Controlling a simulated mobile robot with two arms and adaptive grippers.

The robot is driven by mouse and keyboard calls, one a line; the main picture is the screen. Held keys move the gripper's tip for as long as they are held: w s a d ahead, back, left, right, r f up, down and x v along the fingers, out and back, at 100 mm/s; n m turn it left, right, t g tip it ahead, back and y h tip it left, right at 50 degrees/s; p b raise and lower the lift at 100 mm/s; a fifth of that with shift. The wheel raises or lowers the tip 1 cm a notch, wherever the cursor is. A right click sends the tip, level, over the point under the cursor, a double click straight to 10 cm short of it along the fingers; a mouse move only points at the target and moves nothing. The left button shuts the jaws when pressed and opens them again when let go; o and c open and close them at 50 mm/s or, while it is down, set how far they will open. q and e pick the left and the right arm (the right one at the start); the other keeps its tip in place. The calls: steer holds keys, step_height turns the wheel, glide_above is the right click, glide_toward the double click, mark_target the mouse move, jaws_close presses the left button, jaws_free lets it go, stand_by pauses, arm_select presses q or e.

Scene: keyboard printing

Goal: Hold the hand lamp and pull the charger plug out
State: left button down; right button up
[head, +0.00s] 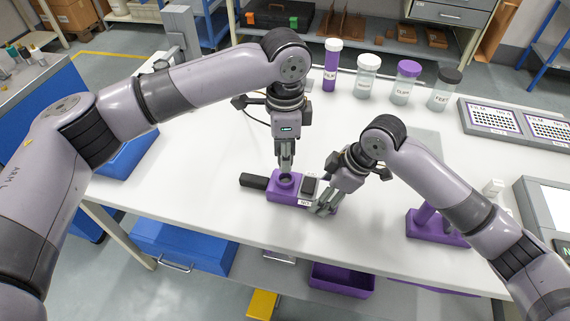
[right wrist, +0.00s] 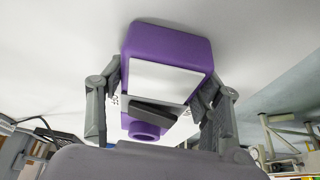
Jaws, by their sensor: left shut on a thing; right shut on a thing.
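A purple block-shaped unit (head: 275,197), seemingly the hand lamp, lies on the white table with a white labelled face, a dark raised piece (head: 309,186) and a round purple collar (head: 286,181). My right gripper (head: 325,201) is shut around its right end. In the right wrist view the fingers flank the purple body (right wrist: 168,48) on both sides. My left gripper (head: 286,166) points down at the collar and is shut there. What it grips, apparently the charger plug, is hidden by the fingers. A black bar (head: 253,181) sticks out at the unit's left end.
Several capped jars, one a purple bottle (head: 331,66), stand along the back. The table left of the unit is clear. A purple bin (head: 341,279) is below the front edge.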

arm_select(q)
step_height(320, 180, up, 5)
steer(key=shift+r, duration=0.15)
arm_select(e)
steer(key=o, duration=1.4)
steer(key=shift+o, duration=0.2)
steer(key=v, duration=1.2)
steer(key=shift+d, duration=0.1)
